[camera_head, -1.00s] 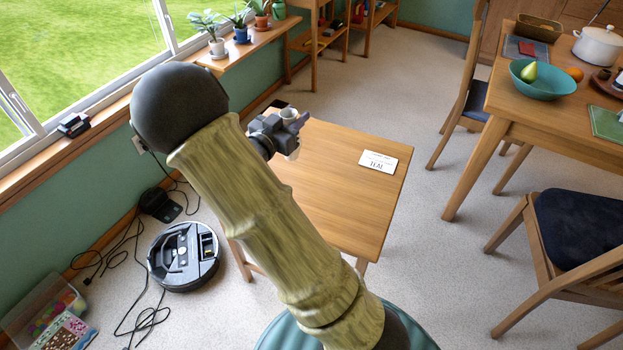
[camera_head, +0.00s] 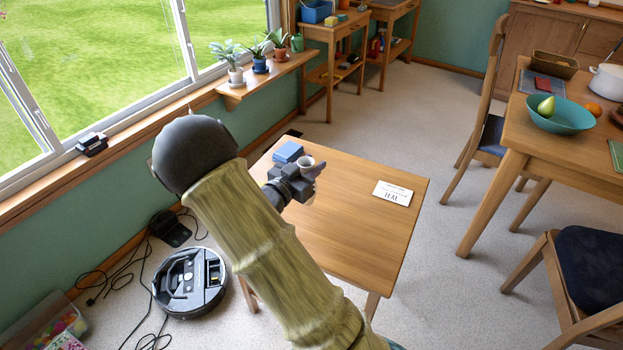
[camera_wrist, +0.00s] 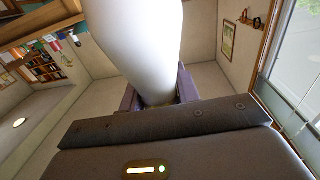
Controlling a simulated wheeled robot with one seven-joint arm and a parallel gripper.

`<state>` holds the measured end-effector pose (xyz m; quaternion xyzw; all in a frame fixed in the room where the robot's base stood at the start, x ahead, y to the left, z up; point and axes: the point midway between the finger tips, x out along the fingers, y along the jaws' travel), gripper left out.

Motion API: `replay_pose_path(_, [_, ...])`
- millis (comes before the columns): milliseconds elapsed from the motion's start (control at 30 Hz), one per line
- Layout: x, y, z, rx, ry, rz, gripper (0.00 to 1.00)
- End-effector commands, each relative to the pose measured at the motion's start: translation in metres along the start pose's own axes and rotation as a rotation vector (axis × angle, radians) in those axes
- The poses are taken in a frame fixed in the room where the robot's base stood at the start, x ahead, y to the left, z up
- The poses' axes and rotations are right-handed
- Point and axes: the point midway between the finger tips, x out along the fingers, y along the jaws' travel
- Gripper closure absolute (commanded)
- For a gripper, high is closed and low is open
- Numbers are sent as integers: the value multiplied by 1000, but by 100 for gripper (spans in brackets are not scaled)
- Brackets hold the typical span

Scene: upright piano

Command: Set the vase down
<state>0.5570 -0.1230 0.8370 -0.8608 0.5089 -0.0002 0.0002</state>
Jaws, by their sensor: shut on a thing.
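The white vase (camera_wrist: 135,40) fills the upper middle of the wrist view, between the two fingers of my gripper (camera_wrist: 158,98). In the head view only the pale rim of the vase (camera_head: 306,162) shows, beside my gripper (camera_head: 312,176). My gripper is shut on the vase. Both are over the far left part of the small wooden table (camera_head: 350,240). The vase's base is hidden in the head view, so I cannot tell whether it touches the tabletop.
A blue box-like object (camera_head: 288,152) is at the table's far left corner, close to my gripper. A white card (camera_head: 393,193) lies on the right side. The tabletop's middle and front right are clear. A robot vacuum (camera_head: 189,281) and cables lie on the floor at left.

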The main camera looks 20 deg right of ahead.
Motion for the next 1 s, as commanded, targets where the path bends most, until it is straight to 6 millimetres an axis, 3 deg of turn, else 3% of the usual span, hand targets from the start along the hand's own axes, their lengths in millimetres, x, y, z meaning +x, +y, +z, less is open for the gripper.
replay_pose_path(233, [0, 0, 2, 0, 0, 0, 100])
replay_pose_path(500, [0, 0, 36, -1, 0, 1, 100])
replay_pose_path(967, [0, 0, 41, 1, 0, 1, 100])
replay_pose_path(1000, [0, 0, 42, 1, 0, 1, 66])
